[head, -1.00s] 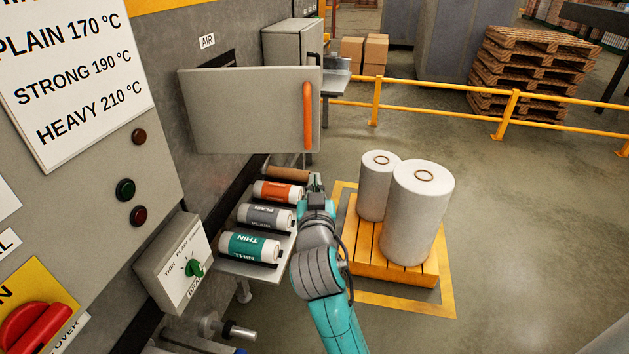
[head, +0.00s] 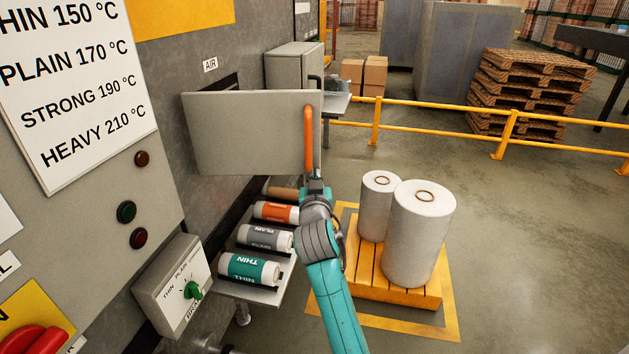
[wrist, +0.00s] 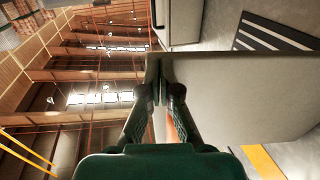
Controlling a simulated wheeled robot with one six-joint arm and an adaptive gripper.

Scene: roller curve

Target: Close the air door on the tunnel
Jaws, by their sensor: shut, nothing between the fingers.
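The air door (head: 245,135) is a flat grey panel standing open, swung out from the grey machine wall under the AIR label (head: 210,65). An upright orange handle (head: 309,138) is at its right edge. My gripper (head: 316,176) is just below the handle's lower end in the head view, and is shut and empty. In the wrist view, my fingers (wrist: 164,92) are together in front of the door's edge, with the grey panel (wrist: 240,95) to the right. A strip of orange shows behind the fingers. I cannot tell whether they touch the door.
Below the door, a shelf holds labelled rolls, orange (head: 277,212), grey (head: 265,238) and teal (head: 250,268). White rolls stand on an orange pallet (head: 400,290) at the right. A yellow rail (head: 430,135) runs behind. A dial box (head: 172,285) is at the lower left.

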